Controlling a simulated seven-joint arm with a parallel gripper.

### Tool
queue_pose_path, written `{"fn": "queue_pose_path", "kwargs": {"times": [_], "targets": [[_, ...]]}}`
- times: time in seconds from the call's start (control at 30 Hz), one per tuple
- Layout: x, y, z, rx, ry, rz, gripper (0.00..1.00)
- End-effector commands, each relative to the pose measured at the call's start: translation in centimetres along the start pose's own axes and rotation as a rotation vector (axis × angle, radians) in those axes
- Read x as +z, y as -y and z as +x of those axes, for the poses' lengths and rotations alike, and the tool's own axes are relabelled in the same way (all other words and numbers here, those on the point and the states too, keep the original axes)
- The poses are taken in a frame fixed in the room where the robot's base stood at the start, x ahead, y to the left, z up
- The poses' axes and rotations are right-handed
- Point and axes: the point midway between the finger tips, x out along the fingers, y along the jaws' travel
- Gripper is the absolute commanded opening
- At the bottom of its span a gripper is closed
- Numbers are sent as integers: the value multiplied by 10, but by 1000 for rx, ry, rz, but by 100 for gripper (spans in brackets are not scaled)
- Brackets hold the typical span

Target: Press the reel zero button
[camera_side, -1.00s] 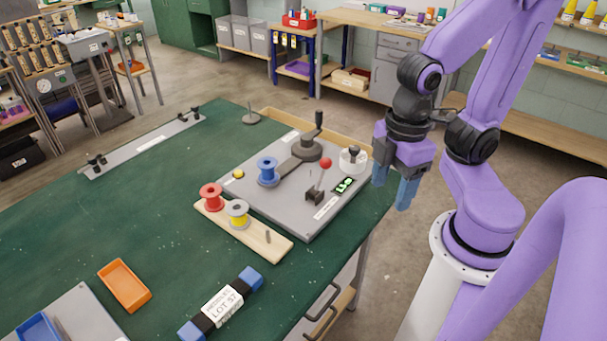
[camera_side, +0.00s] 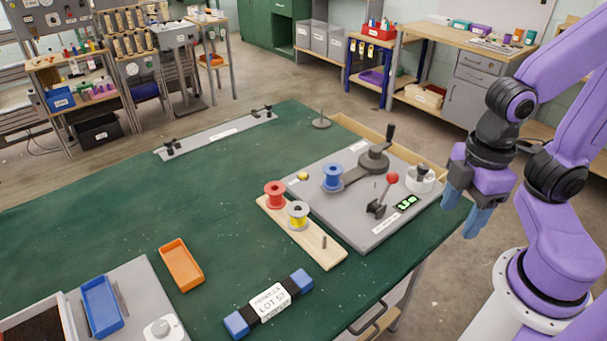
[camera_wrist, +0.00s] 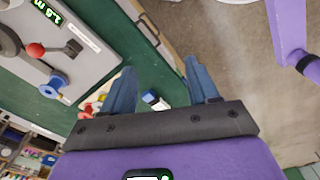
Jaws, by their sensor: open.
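A grey winder panel (camera_side: 372,235) lies on the green table. A small yellow round button (camera_side: 303,176) sits near its far left corner; I can read no name on it. The yellow button is not clear there.
The panel carries a red-balled lever (camera_side: 391,179), a blue spool (camera_side: 332,177) and a dark crank (camera_side: 374,160). An orange tray (camera_side: 181,265) lies nearer. The table's middle left is clear.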

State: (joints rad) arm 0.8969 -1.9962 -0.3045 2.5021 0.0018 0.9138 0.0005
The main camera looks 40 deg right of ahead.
Motion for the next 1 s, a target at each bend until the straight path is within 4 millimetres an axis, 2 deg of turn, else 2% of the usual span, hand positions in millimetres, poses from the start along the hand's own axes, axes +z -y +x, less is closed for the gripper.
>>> {"fn": "queue_pose_path", "kwargs": {"times": [0.03, 0.17, 1.0], "targets": [[0, 0, 0, 0, 0, 0, 42], [0, 0, 0, 0, 0, 0, 0], [0, 0, 0, 0, 0, 0, 0]]}}
